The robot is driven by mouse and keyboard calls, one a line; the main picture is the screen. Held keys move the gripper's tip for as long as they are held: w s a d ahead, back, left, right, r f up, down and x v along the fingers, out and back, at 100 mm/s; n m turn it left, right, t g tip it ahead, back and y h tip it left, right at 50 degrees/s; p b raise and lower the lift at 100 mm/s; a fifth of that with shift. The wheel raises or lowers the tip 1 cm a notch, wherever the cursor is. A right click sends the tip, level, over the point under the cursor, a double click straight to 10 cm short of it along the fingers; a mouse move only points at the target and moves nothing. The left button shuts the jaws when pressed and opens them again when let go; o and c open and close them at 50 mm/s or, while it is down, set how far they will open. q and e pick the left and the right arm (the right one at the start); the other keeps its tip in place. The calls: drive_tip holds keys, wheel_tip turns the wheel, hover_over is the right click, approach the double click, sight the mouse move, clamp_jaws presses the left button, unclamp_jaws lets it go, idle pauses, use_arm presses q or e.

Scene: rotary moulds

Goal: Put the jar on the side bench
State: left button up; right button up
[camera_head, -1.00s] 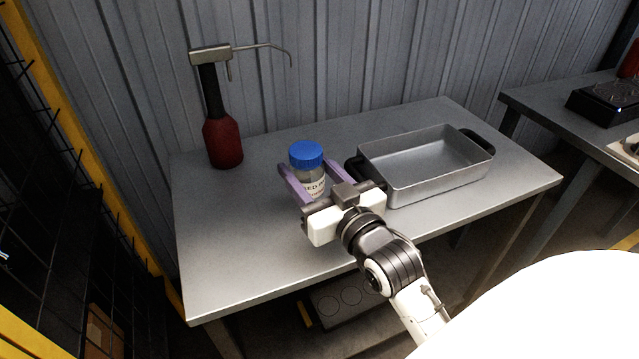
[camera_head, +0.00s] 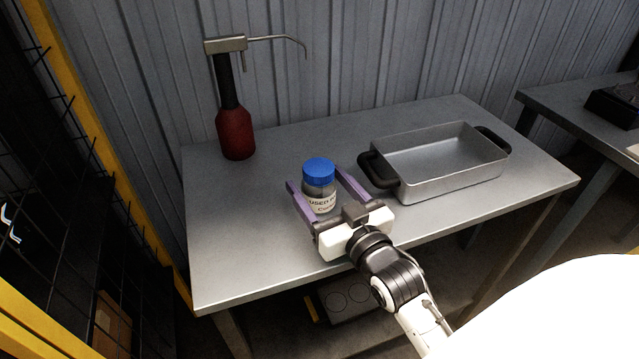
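The jar (camera_head: 319,187) has a blue lid and a label reading "USED". It stands upright on the grey metal bench (camera_head: 240,258), near the middle of its top. My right gripper (camera_head: 318,184) has its two purple fingers spread, one on each side of the jar. There is a visible gap between the jar and the right-hand finger, and the fingers look open around it. The jar's lower part is partly hidden by the gripper. My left gripper is not in view.
A grey metal pan (camera_head: 440,165) with black handles stands just right of the gripper. A red bottle with a metal spout (camera_head: 236,134) stands at the back left. Another table (camera_head: 560,108) is at the right. The bench's front left is clear.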

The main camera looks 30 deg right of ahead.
drive_tip(key=shift+r, duration=0.1)
drive_tip(key=shift+s, duration=0.1)
drive_tip(key=s, duration=0.7)
drive_tip(key=s+a+b, duration=0.1)
drive_tip(key=s, duration=0.3)
drive_tip(key=shift+a, duration=0.1)
drive_tip(key=shift+s+r, duration=0.1)
drive_tip(key=shift+s, duration=0.25)
